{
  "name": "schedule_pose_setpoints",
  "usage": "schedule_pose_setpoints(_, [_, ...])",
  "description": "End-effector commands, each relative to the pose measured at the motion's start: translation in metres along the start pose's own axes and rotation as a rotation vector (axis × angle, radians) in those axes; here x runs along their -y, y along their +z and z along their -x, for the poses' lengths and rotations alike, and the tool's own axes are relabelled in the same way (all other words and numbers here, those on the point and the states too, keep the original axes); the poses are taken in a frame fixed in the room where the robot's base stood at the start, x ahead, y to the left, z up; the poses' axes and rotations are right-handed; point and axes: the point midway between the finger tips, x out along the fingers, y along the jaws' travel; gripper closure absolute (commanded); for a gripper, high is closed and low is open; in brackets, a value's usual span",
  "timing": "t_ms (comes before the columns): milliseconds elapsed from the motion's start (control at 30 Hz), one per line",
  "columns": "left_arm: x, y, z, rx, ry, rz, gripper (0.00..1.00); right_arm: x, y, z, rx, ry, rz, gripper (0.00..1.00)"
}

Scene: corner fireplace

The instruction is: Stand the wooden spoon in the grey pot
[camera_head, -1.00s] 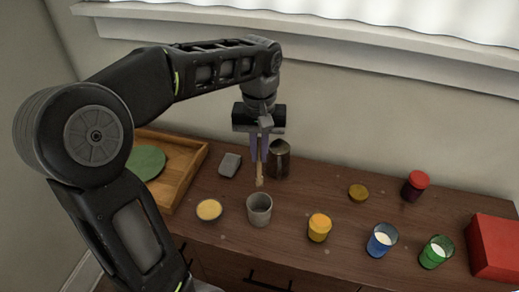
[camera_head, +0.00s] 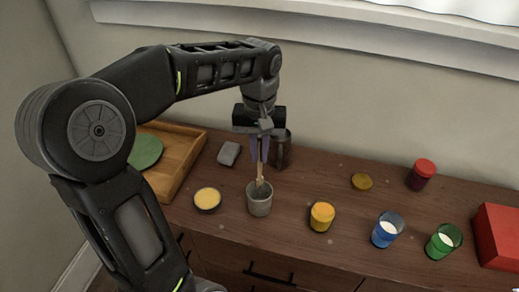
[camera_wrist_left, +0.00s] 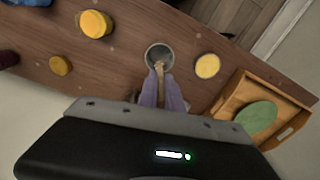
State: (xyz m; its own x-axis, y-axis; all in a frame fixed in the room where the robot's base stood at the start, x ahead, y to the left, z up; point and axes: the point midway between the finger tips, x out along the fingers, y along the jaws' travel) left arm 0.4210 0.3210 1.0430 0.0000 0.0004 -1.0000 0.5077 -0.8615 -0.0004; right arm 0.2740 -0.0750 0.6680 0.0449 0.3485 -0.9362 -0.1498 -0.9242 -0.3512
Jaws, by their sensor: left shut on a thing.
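The grey pot (camera_head: 260,203) stands on the brown cabinet top, left of the middle of the head view; it also shows in the left wrist view (camera_wrist_left: 159,52). My left gripper (camera_head: 261,160) is above the pot, fingers pointing down, shut on the wooden spoon (camera_head: 260,178). The spoon is near upright and its lower end is at the pot's opening, seemingly inside the rim. In the left wrist view the spoon (camera_wrist_left: 160,68) runs from between the purple fingers to the pot. The spoon's upper part is hidden by the gripper. My right gripper is not in view.
A dark jar (camera_head: 281,150) stands close behind the gripper. A yellow-filled bowl (camera_head: 207,199) is left of the pot, a yellow jar (camera_head: 321,217) right. A grey block (camera_head: 229,153) and wooden tray (camera_head: 186,163) lie left. Blue (camera_head: 387,230) and green (camera_head: 443,241) cups stand right.

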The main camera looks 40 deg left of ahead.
Motion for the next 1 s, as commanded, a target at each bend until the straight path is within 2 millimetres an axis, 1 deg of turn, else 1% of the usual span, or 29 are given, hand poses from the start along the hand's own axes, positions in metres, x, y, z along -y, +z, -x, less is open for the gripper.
schedule_pose_setpoints(33, [0.000,0.000,-0.008,0.000,0.000,0.000,1.00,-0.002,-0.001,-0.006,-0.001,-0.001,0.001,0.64])
schedule_pose_setpoints(600, [0.000,0.000,-0.056,0.000,0.000,0.000,1.00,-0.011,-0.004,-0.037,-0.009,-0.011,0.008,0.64])
schedule_pose_setpoints(800, [0.000,0.000,-0.067,0.000,0.000,0.000,1.00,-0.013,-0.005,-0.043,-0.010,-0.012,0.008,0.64])
schedule_pose_setpoints(1000, [0.000,0.000,-0.069,0.000,0.000,0.000,1.00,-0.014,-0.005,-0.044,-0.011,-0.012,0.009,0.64])
